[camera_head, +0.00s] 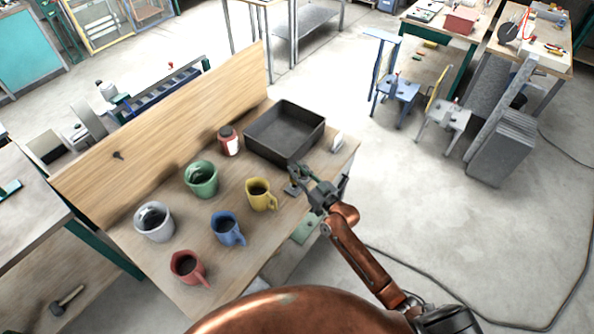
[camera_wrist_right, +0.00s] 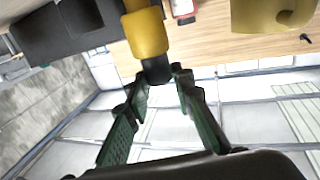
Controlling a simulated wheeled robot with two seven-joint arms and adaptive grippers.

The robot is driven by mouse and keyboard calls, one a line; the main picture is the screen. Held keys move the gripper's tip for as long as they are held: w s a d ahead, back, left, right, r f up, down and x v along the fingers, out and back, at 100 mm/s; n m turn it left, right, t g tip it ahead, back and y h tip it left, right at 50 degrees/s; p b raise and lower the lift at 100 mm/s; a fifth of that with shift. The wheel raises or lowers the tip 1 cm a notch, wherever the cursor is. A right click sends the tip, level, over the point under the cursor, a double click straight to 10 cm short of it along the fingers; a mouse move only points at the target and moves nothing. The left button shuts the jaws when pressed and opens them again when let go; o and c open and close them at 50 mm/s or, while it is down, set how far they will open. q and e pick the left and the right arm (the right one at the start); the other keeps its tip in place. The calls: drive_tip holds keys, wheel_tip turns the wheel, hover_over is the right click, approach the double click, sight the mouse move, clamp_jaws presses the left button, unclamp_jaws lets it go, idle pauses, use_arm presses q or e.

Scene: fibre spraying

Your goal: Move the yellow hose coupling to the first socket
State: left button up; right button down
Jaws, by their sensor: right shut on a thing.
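The yellow hose coupling (camera_wrist_right: 148,34), a yellow cylinder with a black end, shows in the right wrist view. My right gripper (camera_wrist_right: 160,78) is shut on its black end, and the yellow part points away from the palm. In the head view my right gripper (camera_head: 297,182) is at the right edge of the wooden table, between the yellow mug and the black tray. I cannot make out the coupling there. I cannot identify a socket in either view. My left gripper is not in view.
The wooden table (camera_head: 165,252) holds a black tray (camera_head: 262,150), a yellow mug (camera_head: 259,190), a green mug (camera_head: 201,180), a blue mug (camera_head: 225,228), a red mug (camera_head: 186,267), a white mug (camera_head: 154,222) and a red-lidded jar (camera_head: 228,142). Open floor lies to the right.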

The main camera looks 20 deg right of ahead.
drive_tip(key=shift+f+b, duration=1.2)
drive_tip(key=shift+f, duration=0.4)
drive_tip(key=c, duration=1.6)
unclamp_jaws()
drive_tip(key=shift+s+f, duration=0.1)
drive_tip(key=shift+s, duration=0.05)
drive_tip(key=v, duration=1.1)
drive_tip(key=shift+s+d, duration=0.15)
drive_tip(key=shift+s, duration=0.15)
